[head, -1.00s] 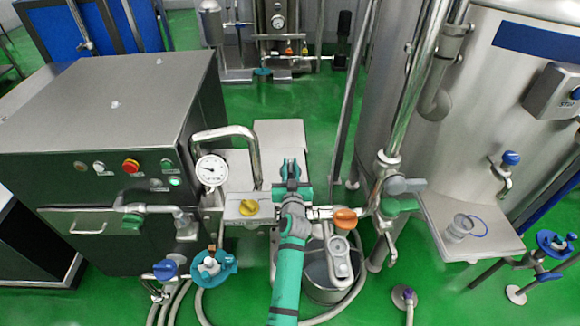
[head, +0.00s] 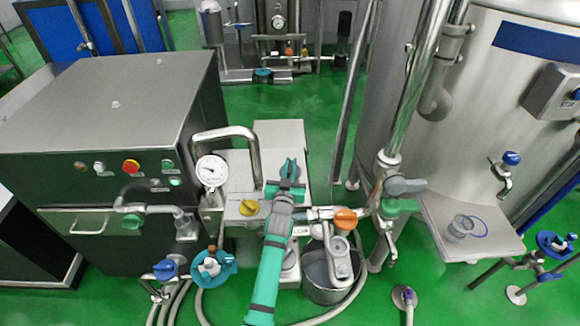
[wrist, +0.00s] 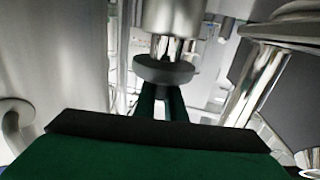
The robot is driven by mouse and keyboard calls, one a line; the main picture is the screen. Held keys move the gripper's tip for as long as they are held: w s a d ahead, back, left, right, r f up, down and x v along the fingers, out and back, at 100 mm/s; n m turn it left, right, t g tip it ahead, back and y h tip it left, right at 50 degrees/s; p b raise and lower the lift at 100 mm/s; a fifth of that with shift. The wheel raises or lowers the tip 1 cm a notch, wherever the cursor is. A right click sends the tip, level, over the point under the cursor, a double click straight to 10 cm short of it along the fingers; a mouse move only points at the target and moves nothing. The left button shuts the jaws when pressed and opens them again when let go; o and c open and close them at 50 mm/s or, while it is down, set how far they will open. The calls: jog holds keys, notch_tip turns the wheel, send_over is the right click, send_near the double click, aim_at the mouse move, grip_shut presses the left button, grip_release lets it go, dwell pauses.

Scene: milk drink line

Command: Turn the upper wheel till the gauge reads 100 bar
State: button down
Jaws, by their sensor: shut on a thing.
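The gauge (head: 212,170) is a round white dial on the steel pipework left of my gripper in the head view. Its needle and figures are too small to read surely. My gripper (head: 290,168) is over the steel block right of the gauge. In the wrist view my gripper (wrist: 163,98) is shut on a dark grey round wheel (wrist: 163,70) below a bright steel stem and cylinder. In the head view my gripper and arm hide this wheel. I cannot tell whether another wheel lies below.
A yellow knob (head: 249,208) is left of my arm, and an orange knob (head: 345,218) is to its right. A steel bucket (head: 330,280) stands below. A bent steel pipe (head: 225,133) rises behind the gauge. A large tank (head: 470,110) stands on the right.

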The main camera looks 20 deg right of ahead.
jog(key=shift+s+d+r+m+h, duration=0.15)
jog(key=shift+r+m+h, duration=0.1)
jog(key=shift+m+h, duration=0.3)
jog(key=shift+f+g, duration=0.3)
jog(key=c, duration=1.8)
grip_release()
jog(key=shift+s, duration=0.1)
jog(key=shift+a, duration=0.25)
jog(key=shift+v, duration=5.25)
jog(key=shift+s, duration=0.1)
